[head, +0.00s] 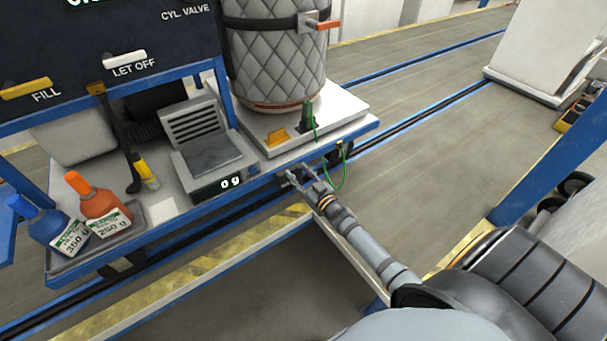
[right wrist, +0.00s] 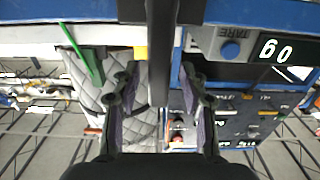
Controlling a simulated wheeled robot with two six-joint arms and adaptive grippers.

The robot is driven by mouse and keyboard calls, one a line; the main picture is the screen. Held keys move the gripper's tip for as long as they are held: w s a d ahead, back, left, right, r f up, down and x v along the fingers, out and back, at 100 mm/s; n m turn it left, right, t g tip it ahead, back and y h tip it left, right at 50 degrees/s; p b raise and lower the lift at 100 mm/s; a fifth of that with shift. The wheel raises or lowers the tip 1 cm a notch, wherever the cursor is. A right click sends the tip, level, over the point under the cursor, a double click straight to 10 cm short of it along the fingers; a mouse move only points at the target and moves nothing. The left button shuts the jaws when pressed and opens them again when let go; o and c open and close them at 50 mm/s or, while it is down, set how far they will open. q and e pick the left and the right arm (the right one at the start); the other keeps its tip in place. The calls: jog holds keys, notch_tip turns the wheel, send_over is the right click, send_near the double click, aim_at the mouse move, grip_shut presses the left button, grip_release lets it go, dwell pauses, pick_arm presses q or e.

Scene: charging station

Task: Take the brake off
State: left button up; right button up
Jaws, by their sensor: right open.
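My right gripper (head: 296,175) is open at the front edge of the blue-framed cart (head: 257,177), just below its white top. In the right wrist view, which is upside down, its fingers (right wrist: 158,70) stand apart on either side of a dark grey bar (right wrist: 162,35). The bar comes in from the top edge and lies between the fingers, with gaps on both sides. It may be the brake lever, but I cannot tell for certain. No part is marked as a brake in the head view. My left gripper is not in view.
A scale (head: 212,150) reads 0 g. Two bottles, orange (head: 97,199) and blue (head: 40,217), stand left.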

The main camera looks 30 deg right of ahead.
jog(key=s, duration=1.1)
jog(key=shift+s+d, duration=0.4)
jog(key=shift+d, duration=0.05)
jog(key=s+d+f+m+g+h, duration=0.1)
jog(key=s+f+g, duration=0.5)
jog(key=f, duration=0.9)
jog(key=s+d+f+g+h, duration=0.1)
jog(key=s+d+f+g, duration=0.15)
jog(key=s+f, duration=0.9)
jog(key=s+a+f+g, duration=0.3)
jog(key=s+f+g, duration=0.1)
jog(key=s+f, duration=0.4)
jog(key=s+a+f+g, duration=0.4)
jog(key=s+f, duration=0.4)
jog(key=s, duration=0.3)
jog(key=shift+s, duration=0.25)
